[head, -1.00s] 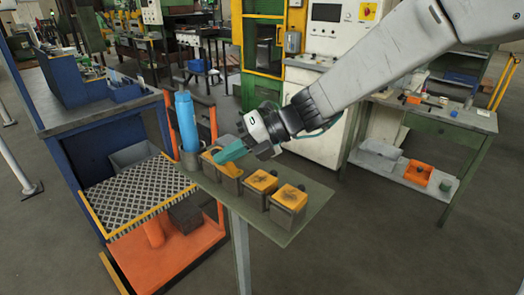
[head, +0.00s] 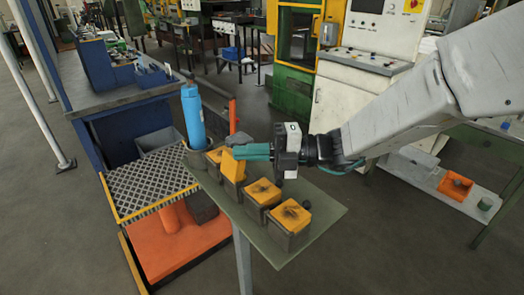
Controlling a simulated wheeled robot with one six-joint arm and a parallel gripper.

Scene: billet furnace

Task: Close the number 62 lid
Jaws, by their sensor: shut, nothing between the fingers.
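Several small dark boxes with yellow lids stand in a row on a narrow grey-green table (head: 325,212). The second box from the back has its yellow lid (head: 233,166) tilted up. The lids of the back box (head: 214,157), the third box (head: 263,191) and the front box (head: 290,215) lie flat. No number is legible, so I cannot tell which lid is 62. My gripper (head: 240,152), with teal fingers, is shut and empty. It points left, just above the tilted lid; whether it touches it I cannot tell.
A blue bottle (head: 193,117) stands upright at the table's back left end, close to the boxes. An orange cart with a chequered plate (head: 150,186) is left of the table. A white control cabinet (head: 345,95) stands behind. The floor in front is clear.

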